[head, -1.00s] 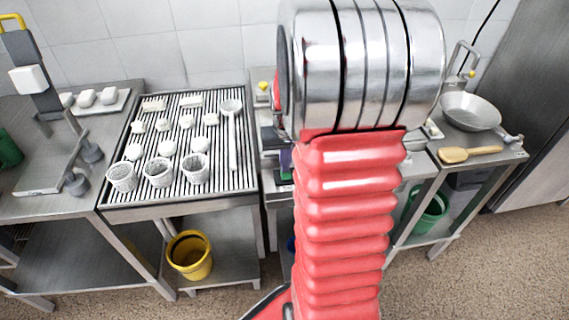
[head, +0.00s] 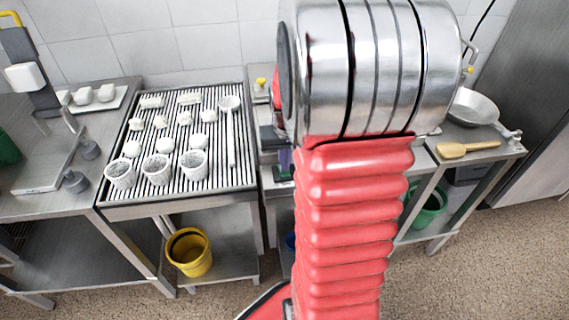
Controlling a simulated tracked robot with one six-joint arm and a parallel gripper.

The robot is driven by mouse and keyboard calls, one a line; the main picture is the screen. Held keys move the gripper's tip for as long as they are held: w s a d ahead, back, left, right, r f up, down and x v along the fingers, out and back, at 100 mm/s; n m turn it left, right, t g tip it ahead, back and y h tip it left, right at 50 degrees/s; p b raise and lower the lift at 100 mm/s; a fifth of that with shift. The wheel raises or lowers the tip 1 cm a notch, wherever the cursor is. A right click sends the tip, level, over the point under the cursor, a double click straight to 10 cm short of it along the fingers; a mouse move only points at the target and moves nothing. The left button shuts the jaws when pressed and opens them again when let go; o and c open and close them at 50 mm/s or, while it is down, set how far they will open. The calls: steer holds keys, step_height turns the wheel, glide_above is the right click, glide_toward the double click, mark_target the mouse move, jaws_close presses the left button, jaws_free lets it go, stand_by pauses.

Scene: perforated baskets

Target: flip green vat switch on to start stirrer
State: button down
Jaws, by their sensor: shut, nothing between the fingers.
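My arm's red bellows and metal joint fill the middle of the head view and hide most of the bench behind them. My gripper is not in view. At the arm's left edge, a partly hidden small device (head: 284,162) shows purple and green parts on the middle bench. I cannot tell whether the green part is the vat switch. The vat and its stirrer cannot be made out.
A slatted draining table (head: 215,178) with perforated baskets (head: 157,170) and white pieces stands left of my arm. A yellow bucket (head: 189,252) is below it. On the right bench are a metal pan (head: 473,106) and a wooden paddle (head: 468,148), with a green bucket (head: 428,208) underneath.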

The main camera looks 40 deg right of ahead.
step_height(320, 180, up, 13)
steer(key=s+a, duration=0.1)
steer(key=s, duration=0.1)
steer(key=shift+a+r, duration=0.15)
steer(key=shift+r, duration=0.05)
stand_by(0.4)
steer(key=shift+w+d, duration=0.5)
steer(key=shift+w, duration=0.1)
glide_toward(286, 175)
steer(key=w+f, duration=0.1)
steer(key=f, duration=0.1)
steer(key=w+d+f, duration=0.1)
steer(key=f, duration=0.1)
steer(key=w+d+f, duration=0.1)
steer(key=f, duration=0.1)
steer(key=shift+w, duration=0.1)
steer(key=shift+a, duration=0.1)
